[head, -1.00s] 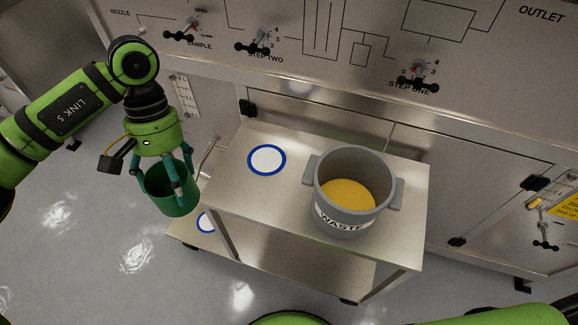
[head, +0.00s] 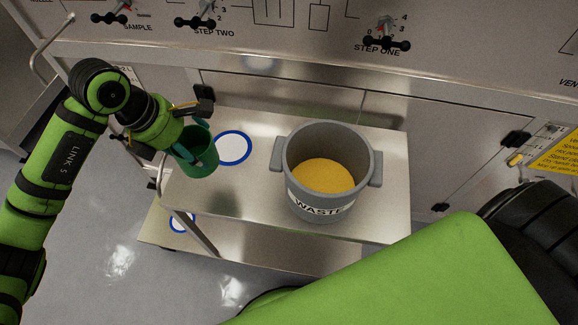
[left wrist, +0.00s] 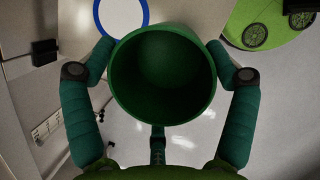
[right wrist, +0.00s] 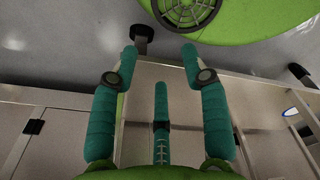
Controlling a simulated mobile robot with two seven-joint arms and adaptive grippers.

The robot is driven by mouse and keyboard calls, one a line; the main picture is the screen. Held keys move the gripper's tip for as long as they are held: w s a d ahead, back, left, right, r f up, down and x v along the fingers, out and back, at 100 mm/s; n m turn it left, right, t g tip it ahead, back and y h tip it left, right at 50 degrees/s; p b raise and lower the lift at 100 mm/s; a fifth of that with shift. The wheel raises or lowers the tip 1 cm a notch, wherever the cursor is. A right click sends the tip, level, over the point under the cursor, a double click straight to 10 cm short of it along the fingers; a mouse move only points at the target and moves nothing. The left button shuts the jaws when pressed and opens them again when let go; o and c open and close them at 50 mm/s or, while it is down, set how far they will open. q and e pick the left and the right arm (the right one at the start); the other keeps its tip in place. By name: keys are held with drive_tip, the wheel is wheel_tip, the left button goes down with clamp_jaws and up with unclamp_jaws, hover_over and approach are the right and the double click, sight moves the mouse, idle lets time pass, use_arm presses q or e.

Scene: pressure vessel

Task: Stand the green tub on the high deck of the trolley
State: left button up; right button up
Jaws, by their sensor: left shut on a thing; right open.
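The green tub (head: 199,160) is in my left gripper (head: 196,142), whose fingers are shut on its sides. In the head view it overlaps the left end of the trolley's high deck (head: 263,190), beside a white disc with a blue ring (head: 234,148). Whether it touches the deck I cannot tell. In the left wrist view the tub (left wrist: 162,75) is empty, its mouth facing the camera, between both fingers; the blue ring (left wrist: 121,14) shows beyond it. My right gripper (right wrist: 160,55) is open and empty in the right wrist view.
A grey pot labelled WASTE (head: 322,205), holding yellow material, stands on the high deck right of the ring. Another blue-ringed disc (head: 181,222) marks the low deck (head: 270,245). The panel with valve handles (head: 385,40) rises behind. My green arm link covers the lower right.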

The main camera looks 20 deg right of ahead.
use_arm(q)
drive_tip(key=shift+w+d+f+n+t, duration=0.1)
drive_tip(key=shift+w+d+n+t, duration=0.1)
drive_tip(key=shift+d+n, duration=0.3)
drive_tip(key=shift+w+d+f+n+t, duration=0.1)
drive_tip(key=shift+d+n+t, duration=0.1)
drive_tip(key=shift+d+n, duration=0.3)
drive_tip(key=shift+w+d+n+b, duration=0.2)
drive_tip(key=shift+n+b, duration=0.1)
drive_tip(key=shift+n, duration=0.3)
wheel_tip(320, 180, down, 6)
drive_tip(key=shift+r+p, duration=0.25)
drive_tip(key=shift+p, duration=0.6)
drive_tip(key=shift+f+p, duration=0.45)
drive_tip(key=shift+f, duration=1.85)
use_arm(e)
drive_tip(key=shift+w+d+r, duration=0.15)
drive_tip(key=shift+w+r, duration=0.05)
drive_tip(key=shift+r, duration=0.25)
drive_tip(key=shift+w+d+r, duration=0.15)
drive_tip(key=shift+w+r, duration=0.05)
drive_tip(key=shift+r, duration=0.25)
drive_tip(key=shift+f, duration=0.1)
use_arm(q)
drive_tip(key=o, duration=1.5)
drive_tip(key=shift+s+a+f, duration=0.1)
drive_tip(key=shift+f, duration=0.05)
